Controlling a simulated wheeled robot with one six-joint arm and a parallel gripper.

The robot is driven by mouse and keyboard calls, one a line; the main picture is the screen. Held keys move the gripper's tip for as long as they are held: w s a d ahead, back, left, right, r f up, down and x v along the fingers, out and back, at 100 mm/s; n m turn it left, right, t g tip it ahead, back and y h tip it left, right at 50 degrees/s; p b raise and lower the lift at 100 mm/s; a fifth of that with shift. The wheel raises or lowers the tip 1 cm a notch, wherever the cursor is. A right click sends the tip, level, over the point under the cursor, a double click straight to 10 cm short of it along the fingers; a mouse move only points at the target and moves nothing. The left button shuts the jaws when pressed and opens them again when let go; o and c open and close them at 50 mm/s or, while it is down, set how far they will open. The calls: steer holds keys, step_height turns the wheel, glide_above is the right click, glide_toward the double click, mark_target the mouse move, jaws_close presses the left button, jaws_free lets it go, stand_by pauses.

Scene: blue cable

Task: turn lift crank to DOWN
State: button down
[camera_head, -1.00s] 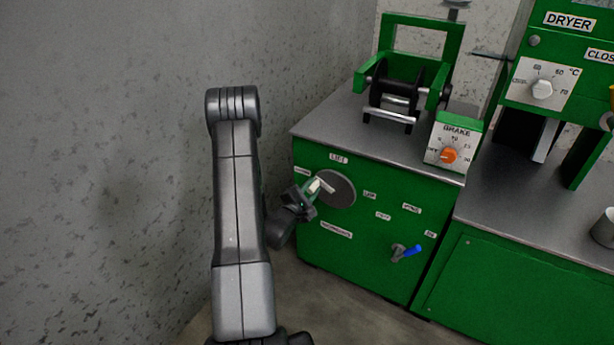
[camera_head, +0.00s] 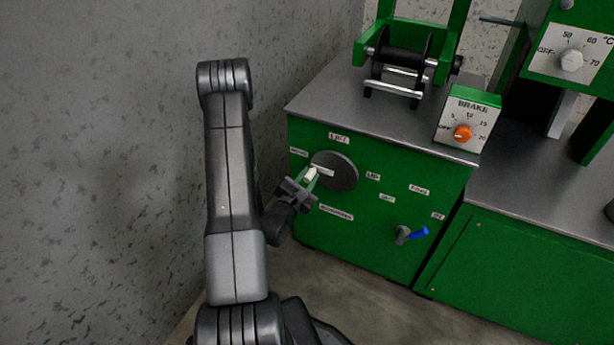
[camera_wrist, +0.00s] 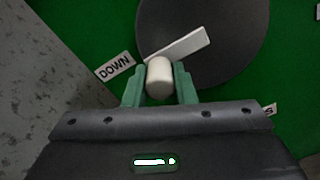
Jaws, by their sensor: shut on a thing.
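The lift crank is a dark round disc (camera_head: 338,172) on the front of the green cabinet, under the LIFT label (camera_head: 339,138). It has a white bar (camera_wrist: 180,44) and a white handle (camera_wrist: 159,78) near its left edge. My gripper (camera_head: 305,184) reaches in from the lower left. In the wrist view, its green fingers (camera_wrist: 159,88) are shut on the white handle, one on each side. The DOWN label (camera_wrist: 115,66) lies just left of the handle, and the bar's handle end points roughly toward it. The bar's end near the handle is partly covered.
A blue-handled valve (camera_head: 412,235) sits lower right on the cabinet front. A BRAKE box with an orange knob (camera_head: 462,132) and a spool stand (camera_head: 403,70) are on the cabinet top. A speckled wall (camera_head: 110,130) rises close on the left. Floor in front is clear.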

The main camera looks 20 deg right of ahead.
steer(key=c, duration=1.2)
jaws_free()
steer(key=v, duration=1.3)
steer(key=shift+s+a+p, duration=0.25)
steer(key=shift+a+p, duration=0.05)
steer(key=shift+w+d, duration=0.1)
steer(key=shift+d, duration=0.05)
steer(key=x, duration=1.3)
steer(key=shift+w+d+b, duration=0.15)
steer(key=shift+b, duration=0.15)
